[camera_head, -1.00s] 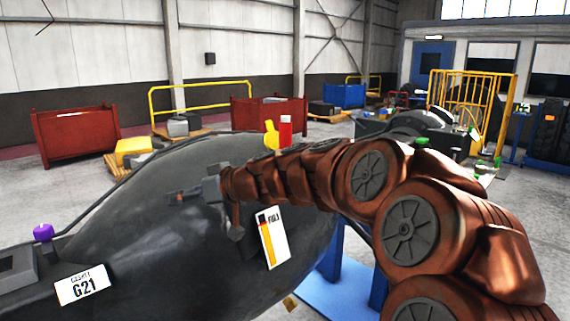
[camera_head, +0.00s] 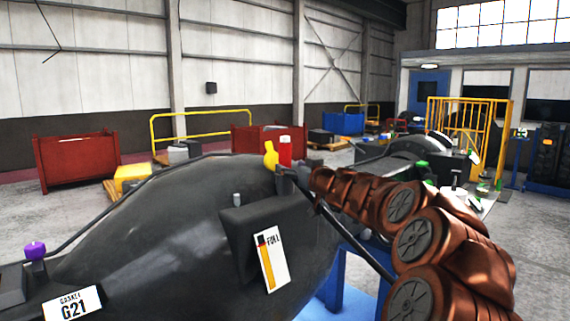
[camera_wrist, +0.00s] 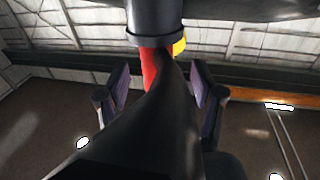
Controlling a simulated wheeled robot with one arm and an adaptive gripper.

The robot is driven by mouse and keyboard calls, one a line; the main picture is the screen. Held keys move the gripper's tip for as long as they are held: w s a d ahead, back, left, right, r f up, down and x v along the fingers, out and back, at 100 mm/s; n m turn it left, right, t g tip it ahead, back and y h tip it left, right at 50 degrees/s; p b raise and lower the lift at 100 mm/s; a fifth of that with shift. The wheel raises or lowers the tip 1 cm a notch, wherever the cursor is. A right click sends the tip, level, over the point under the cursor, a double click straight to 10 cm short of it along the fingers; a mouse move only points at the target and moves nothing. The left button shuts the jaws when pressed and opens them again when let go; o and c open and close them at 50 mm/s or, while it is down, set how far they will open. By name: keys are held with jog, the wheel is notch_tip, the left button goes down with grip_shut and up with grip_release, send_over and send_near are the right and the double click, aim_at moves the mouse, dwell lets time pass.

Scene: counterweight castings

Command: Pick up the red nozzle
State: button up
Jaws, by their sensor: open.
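The red nozzle (camera_head: 285,152) stands upright on top of the big dark casting, with a pale cap. A yellow piece (camera_head: 270,155) stands close at its left. My gripper (camera_head: 296,174) is just right of and below the red nozzle; its fingers are too small to make out there. In the wrist view my gripper (camera_wrist: 158,92) is open, one finger at each side. The red nozzle (camera_wrist: 149,70) shows between them, partly hidden by a dark curved part. The yellow piece (camera_wrist: 179,47) shows beside it. I cannot tell whether a finger touches the nozzle.
Red bins (camera_head: 78,160) and yellow rails stand farther back.

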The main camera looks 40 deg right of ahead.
aim_at(289, 165)
jog(key=p+x, duration=0.1)
jog(key=x, duration=0.2)
jog(key=shift+s+d+p, duration=0.1)
jog(key=shift+d+p, duration=0.15)
jog(key=shift+p, duration=0.1)
jog(key=shift+x, duration=0.85)
jog(key=shift+f, duration=0.15)
jog(key=c, duration=1)
jog(key=shift+c, duration=0.7)
